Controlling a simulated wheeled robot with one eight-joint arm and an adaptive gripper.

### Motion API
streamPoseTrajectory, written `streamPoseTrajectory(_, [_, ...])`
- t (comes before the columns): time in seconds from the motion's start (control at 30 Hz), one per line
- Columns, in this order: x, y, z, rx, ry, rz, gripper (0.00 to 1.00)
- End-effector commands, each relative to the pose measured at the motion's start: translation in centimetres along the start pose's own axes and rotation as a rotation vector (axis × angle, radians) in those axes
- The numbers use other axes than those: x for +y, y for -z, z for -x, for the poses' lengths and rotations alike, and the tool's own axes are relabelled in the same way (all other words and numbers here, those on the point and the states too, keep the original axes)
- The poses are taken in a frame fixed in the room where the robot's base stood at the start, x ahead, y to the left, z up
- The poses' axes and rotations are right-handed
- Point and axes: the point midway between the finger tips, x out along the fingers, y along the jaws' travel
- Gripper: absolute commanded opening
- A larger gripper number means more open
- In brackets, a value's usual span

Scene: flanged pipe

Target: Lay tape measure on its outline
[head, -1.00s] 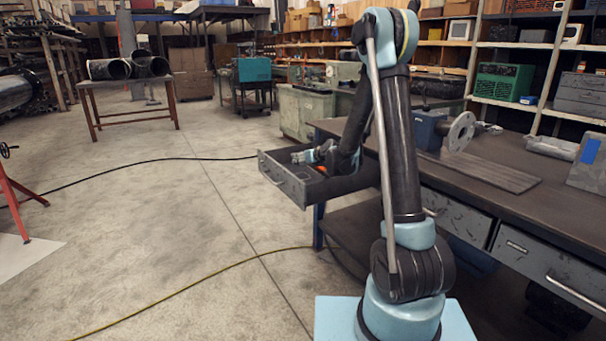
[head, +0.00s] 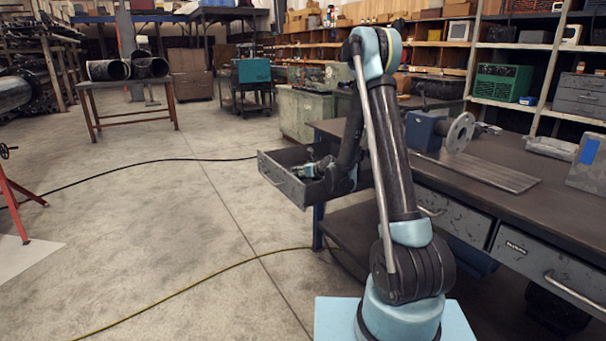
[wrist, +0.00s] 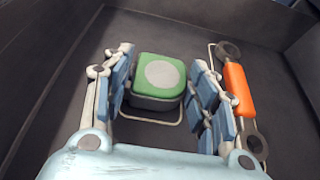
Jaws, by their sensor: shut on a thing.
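The green tape measure with a pale round disc (wrist: 160,78) sits between the fingers of my gripper (wrist: 162,60) in the wrist view. My gripper is shut on it, low inside the open drawer (head: 284,184). A thin pale outline (wrist: 152,121) on the drawer floor shows below and beside the tape measure; its far part is hidden. I cannot tell whether the tape measure touches the floor. In the head view my gripper (head: 314,168) is over the drawer, and the tape measure cannot be made out.
An orange-handled tool (wrist: 238,88) lies in the drawer to the right of my gripper, within its own pale outline. Dark drawer walls (wrist: 40,65) rise around.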

Motion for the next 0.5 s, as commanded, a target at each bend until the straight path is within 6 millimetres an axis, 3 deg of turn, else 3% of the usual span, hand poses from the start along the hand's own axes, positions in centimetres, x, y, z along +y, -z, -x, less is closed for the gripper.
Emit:
streamPoseTrajectory(0.1, [0.04, 0.16, -0.09, 0.000, 0.000, 0.000, 0.22])
streamPoseTrajectory(0.13, [0.05, 0.17, -0.09, 0.000, -0.001, 0.000, 0.57])
streamPoseTrajectory(0.2, [0.08, 0.15, -0.09, 0.000, -0.001, 0.000, 0.73])
streamPoseTrajectory(0.5, [0.18, 0.12, -0.12, 0.000, -0.002, 0.001, 0.73])
